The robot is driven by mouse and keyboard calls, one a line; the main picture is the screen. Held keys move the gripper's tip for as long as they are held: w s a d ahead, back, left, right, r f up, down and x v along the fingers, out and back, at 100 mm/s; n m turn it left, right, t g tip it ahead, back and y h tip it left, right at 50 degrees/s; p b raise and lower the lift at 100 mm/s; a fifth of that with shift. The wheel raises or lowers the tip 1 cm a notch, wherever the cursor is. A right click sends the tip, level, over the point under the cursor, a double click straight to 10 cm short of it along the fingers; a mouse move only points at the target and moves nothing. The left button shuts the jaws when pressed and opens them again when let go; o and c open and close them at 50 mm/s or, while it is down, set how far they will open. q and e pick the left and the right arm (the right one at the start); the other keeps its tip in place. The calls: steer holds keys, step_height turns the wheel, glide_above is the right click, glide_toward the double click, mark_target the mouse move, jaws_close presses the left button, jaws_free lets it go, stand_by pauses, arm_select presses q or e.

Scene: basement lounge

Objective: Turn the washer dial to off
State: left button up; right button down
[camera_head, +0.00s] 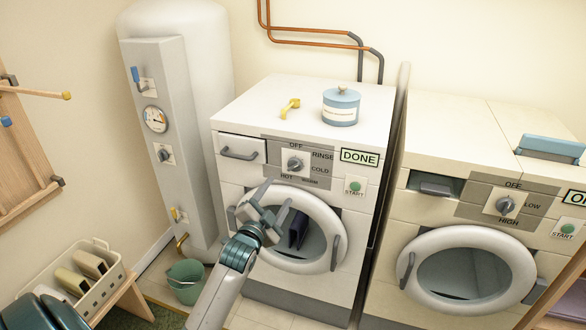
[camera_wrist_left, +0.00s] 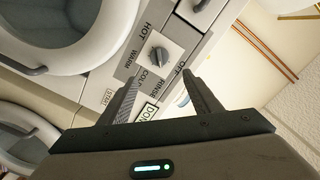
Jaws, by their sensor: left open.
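The washer (camera_head: 230,171) is the white front-loader in the middle of the head view. Its grey dial (camera_head: 295,164) sits on the top panel, with OFF above and RINSE, COLD, WARM and HOT around it. The dial (camera_wrist_left: 158,55) also shows in the left wrist view, beyond my fingers; I cannot tell surely which mark it points to. My left gripper (camera_head: 277,194) is open and empty, in front of the washer and below the dial in the head view. In the wrist view its fingers (camera_wrist_left: 161,77) stand apart, short of the dial. My right gripper is out of view.
A sign reading DONE (camera_head: 360,158) and a START button (camera_head: 355,187) are right of the dial. The round door (camera_head: 332,219) is below. A blue-lidded tub (camera_head: 341,107) and yellow scoop (camera_head: 290,108) stand on top. A dryer (camera_head: 407,211) stands right, a boiler (camera_head: 198,60) left.

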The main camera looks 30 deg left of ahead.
mark_target(294, 167)
arm_select(q)
steer(key=p+x, duration=0.2)
steer(key=x, duration=1.2)
steer(key=shift+w+d+p, duration=0.1)
steer(key=shift+p, duration=0.25)
steer(key=c, duration=1)
